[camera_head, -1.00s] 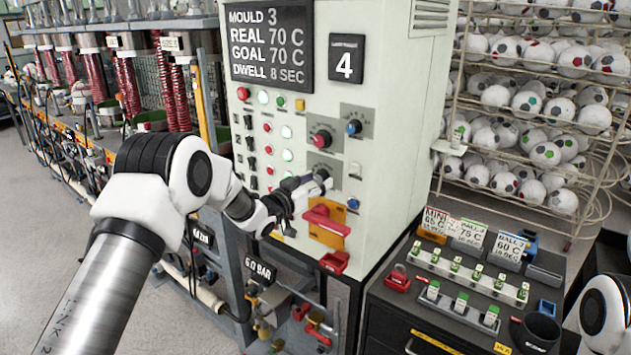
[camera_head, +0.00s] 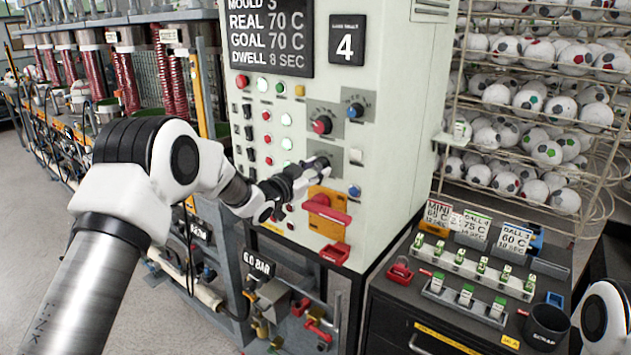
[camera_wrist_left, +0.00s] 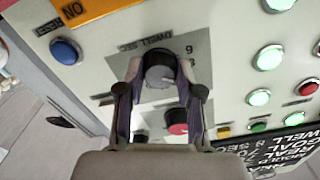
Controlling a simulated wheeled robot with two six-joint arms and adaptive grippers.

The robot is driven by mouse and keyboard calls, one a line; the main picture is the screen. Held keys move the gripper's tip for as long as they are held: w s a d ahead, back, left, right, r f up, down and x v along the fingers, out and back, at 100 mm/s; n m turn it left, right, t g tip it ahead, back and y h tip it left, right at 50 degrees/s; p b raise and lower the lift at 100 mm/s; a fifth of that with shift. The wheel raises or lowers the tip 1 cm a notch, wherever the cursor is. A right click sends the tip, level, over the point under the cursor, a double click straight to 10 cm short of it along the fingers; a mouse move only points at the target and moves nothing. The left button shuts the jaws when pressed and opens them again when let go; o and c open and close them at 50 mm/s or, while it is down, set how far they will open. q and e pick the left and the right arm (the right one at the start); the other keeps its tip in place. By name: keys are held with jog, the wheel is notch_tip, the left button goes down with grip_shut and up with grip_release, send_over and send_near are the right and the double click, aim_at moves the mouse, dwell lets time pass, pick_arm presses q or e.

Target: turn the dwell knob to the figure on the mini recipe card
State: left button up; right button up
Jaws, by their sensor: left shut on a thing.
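The dwell knob (camera_wrist_left: 160,75) is a round grey knob on a grey plate marked DWELL SEC in the left wrist view. My left gripper (camera_wrist_left: 160,88) is shut on it, one finger on each side. In the head view, the same gripper (camera_head: 318,170) reaches the front of the pale cabinet and hides most of the knob. The display (camera_head: 270,38) reads DWELL 8 SEC. The mini recipe card (camera_head: 437,214) stands leftmost of three cards and reads 65 C; its small seconds line is too blurred to be sure of. My right gripper is out of view.
A red knob (camera_head: 322,124) and a blue knob (camera_head: 355,110) sit above the gripper. A red handle (camera_head: 326,208) on an orange plate is just below. A blue button (camera_head: 354,190) is close by at right. A black bench (camera_head: 390,310) stands right of the cabinet.

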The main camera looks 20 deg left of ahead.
pick_arm(q)
jog(key=m+b, duration=0.5)
jog(key=b, duration=0.1)
jog(key=shift+f, duration=0.1)
jog(key=shift+r+m+b, duration=0.2)
jog(key=shift+m+b, duration=0.9)
jog(key=shift+m, duration=0.1)
jog(key=o, duration=1.2)
jog(key=shift+c, duration=0.2)
jog(key=v, duration=1.1)
jog(key=shift+s, duration=0.4)
jog(key=shift+a, duration=0.1)
